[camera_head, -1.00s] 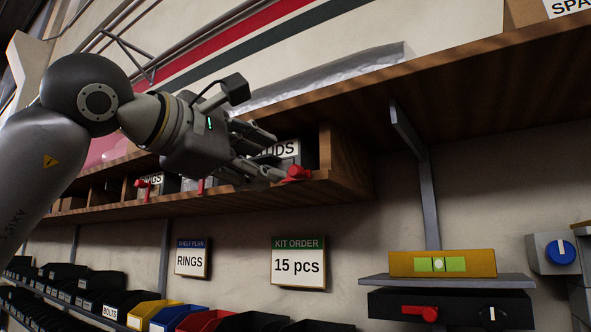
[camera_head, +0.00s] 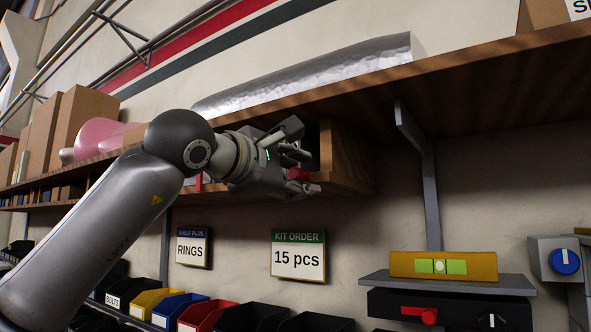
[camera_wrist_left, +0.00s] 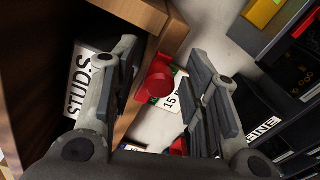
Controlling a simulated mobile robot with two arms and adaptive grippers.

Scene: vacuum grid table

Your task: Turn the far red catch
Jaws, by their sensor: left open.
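A red catch (camera_head: 297,174) sits on the front edge of the wooden shelf compartments. My left gripper (camera_head: 308,171) is open around it in the head view, partly covering it. In the left wrist view the red catch (camera_wrist_left: 160,80) lies between the two open fingers (camera_wrist_left: 161,58), with no clear contact visible. Another red piece (camera_wrist_left: 178,148) shows low in the wrist view, partly hidden by the gripper. A sliver of red (camera_head: 199,182) also shows behind my left wrist in the head view. My right gripper is not in view.
A STUDS box (camera_wrist_left: 80,82) stands in the compartment beside the fingers. A wooden divider (camera_head: 345,158) is right of the gripper. A KIT ORDER sign (camera_head: 298,257) hangs below. A black box with a red handle (camera_head: 420,313) is at lower right.

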